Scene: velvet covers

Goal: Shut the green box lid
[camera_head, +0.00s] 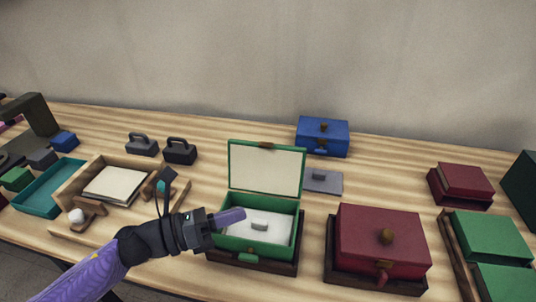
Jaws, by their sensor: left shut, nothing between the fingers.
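The green box (226,241) stands on a dark base near the table's front middle. Its lid (266,169) is open and stands upright at the back, with a cream inner face and a brass piece at its top edge. A white lining with a small pale piece shows inside the box. My left gripper (240,214) is shut and empty. It reaches in from the left, over the box's left front part in the picture, in front of the lid; I cannot tell whether it touches the box. My right gripper is not in view.
A blue box (322,134) and a grey plate (323,181) lie behind. A wooden tray (67,183) is on the left. Green boxes (492,236) fill the right edge.

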